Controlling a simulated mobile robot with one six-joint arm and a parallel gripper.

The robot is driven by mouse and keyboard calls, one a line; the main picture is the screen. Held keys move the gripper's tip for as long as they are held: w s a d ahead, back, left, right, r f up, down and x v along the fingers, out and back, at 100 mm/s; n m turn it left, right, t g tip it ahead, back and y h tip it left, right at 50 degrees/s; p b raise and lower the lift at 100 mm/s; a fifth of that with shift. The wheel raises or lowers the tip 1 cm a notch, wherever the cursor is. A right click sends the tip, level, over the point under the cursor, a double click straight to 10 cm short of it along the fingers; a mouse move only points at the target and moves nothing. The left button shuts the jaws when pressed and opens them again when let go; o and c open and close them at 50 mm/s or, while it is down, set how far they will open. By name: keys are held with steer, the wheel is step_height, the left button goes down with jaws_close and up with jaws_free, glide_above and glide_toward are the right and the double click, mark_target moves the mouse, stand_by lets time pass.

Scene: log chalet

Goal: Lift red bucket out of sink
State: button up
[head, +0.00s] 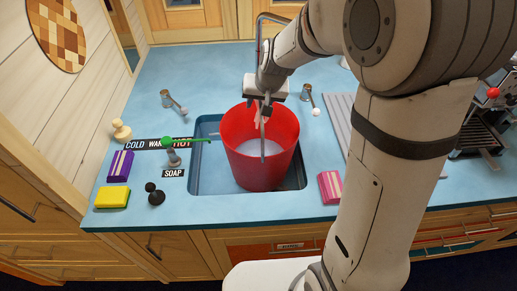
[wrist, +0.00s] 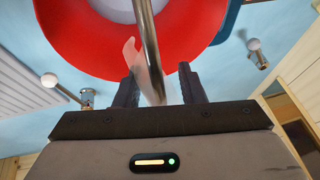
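The red bucket (head: 262,150) stands upright in the dark sink (head: 208,160), with a pale area inside it. In the wrist view the red bucket (wrist: 85,45) fills the top. My gripper (head: 262,108) is over the bucket's far rim, pointing down. In the wrist view the fingers of my gripper (wrist: 158,88) are apart. A metal rod (wrist: 147,40) runs between them without visibly touching either. A thin pale piece (wrist: 130,55) shows beside the rod. I cannot tell whether the rod is the bucket's handle or a tap spout.
Metal taps with white knobs (head: 172,102) (head: 309,98) stand either side behind the sink. A yellow sponge (head: 113,196), purple block (head: 120,166) and black knobbed object (head: 155,194) lie left. A pink block (head: 330,187) and ribbed drainer (head: 342,120) are right.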

steer(key=shift+c, duration=0.3)
jaws_close()
stand_by(1.0)
steer(key=shift+w+r, duration=0.15)
steer(key=shift+r, duration=0.05)
